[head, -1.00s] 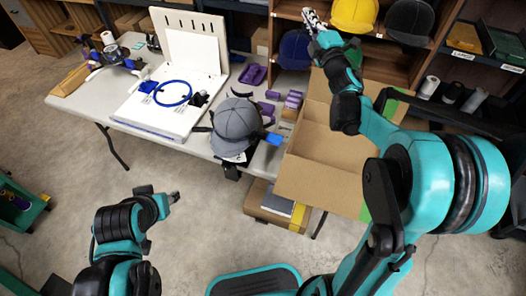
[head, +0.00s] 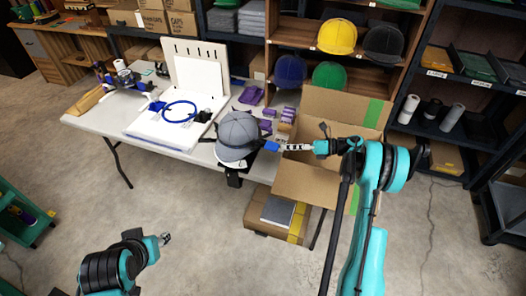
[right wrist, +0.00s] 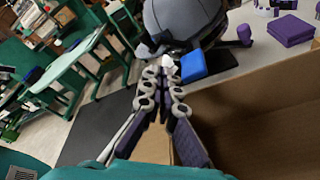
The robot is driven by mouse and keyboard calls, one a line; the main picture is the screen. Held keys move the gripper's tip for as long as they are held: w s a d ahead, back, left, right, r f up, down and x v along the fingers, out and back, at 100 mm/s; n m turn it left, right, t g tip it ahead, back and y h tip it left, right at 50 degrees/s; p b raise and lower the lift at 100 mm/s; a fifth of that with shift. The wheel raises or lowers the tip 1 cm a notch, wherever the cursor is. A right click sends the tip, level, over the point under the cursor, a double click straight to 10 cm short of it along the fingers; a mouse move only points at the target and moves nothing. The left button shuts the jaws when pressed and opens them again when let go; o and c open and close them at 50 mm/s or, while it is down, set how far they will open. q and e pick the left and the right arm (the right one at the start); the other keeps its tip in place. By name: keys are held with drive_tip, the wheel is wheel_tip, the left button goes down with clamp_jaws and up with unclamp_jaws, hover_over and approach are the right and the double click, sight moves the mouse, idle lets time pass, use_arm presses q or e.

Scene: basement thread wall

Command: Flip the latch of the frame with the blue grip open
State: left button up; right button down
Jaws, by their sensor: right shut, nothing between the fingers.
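A grey cap (head: 237,133) sits on a cap frame clamped at the front edge of the white table. The frame's blue grip (head: 271,146) sticks out to the right of the cap. In the right wrist view the blue grip (right wrist: 193,67) lies just right of my fingertips, below the cap (right wrist: 185,20). My right gripper (head: 283,147) is shut and empty, its tips close to the grip; I cannot tell whether they touch. The latch itself is not clearly visible. My left gripper (head: 165,239) is low at the left, away from the table; its fingers are too small to read.
An open cardboard box (head: 306,182) stands right of the cap, under my right gripper. Purple blocks (head: 287,115) lie behind the grip. A white board with a blue hoop (head: 180,112) is to the left. Shelves with caps (head: 337,37) stand behind.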

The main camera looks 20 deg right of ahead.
sight(260, 142)
drive_tip(key=shift+a, duration=0.1)
drive_tip(key=b+x, duration=0.3)
drive_tip(key=x, duration=0.7)
